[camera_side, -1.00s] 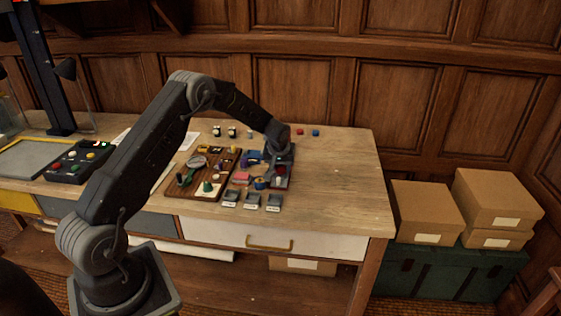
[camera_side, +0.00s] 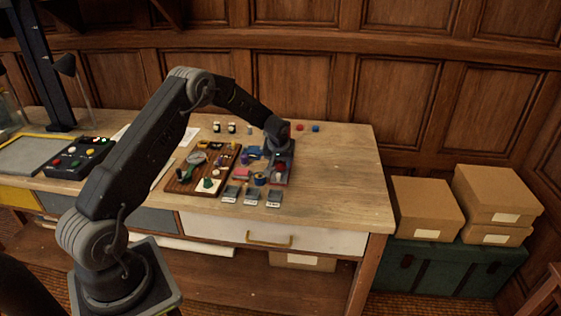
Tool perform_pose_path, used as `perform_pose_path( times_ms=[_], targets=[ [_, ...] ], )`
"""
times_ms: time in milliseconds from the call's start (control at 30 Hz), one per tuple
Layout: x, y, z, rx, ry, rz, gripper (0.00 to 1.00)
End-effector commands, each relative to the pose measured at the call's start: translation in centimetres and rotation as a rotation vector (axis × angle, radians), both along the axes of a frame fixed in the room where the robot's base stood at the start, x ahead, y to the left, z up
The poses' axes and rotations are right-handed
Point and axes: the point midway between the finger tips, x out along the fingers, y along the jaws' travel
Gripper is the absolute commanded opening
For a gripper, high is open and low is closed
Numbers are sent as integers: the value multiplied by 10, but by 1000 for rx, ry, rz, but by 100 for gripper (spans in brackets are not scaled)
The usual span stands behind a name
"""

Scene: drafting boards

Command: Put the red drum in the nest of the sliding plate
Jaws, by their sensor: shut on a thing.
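My gripper (camera_side: 279,157) points down over the dark grey sliding plate (camera_side: 289,172) at the right end of the group of small parts on the bench. It is shut on a small reddish thing that looks like the red drum (camera_side: 280,166), just above or at the plate. The fingertips and the drum are too small to tell whether the drum touches the plate. The nest is hidden by the gripper and the drum.
A brown wooden board (camera_side: 194,184) with several small parts lies to the left. Several small labelled grey trays (camera_side: 252,198) stand in front. A red block (camera_side: 299,128) and a blue block (camera_side: 315,128) lie behind. The bench's right part (camera_side: 345,175) is clear.

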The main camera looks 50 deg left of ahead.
Motion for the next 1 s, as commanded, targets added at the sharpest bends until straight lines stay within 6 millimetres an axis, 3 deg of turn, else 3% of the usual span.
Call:
perform_pose_path(
  times_ms=[1000],
  targets=[
    [0,0,-7,0,-1,0,18]
  ],
)
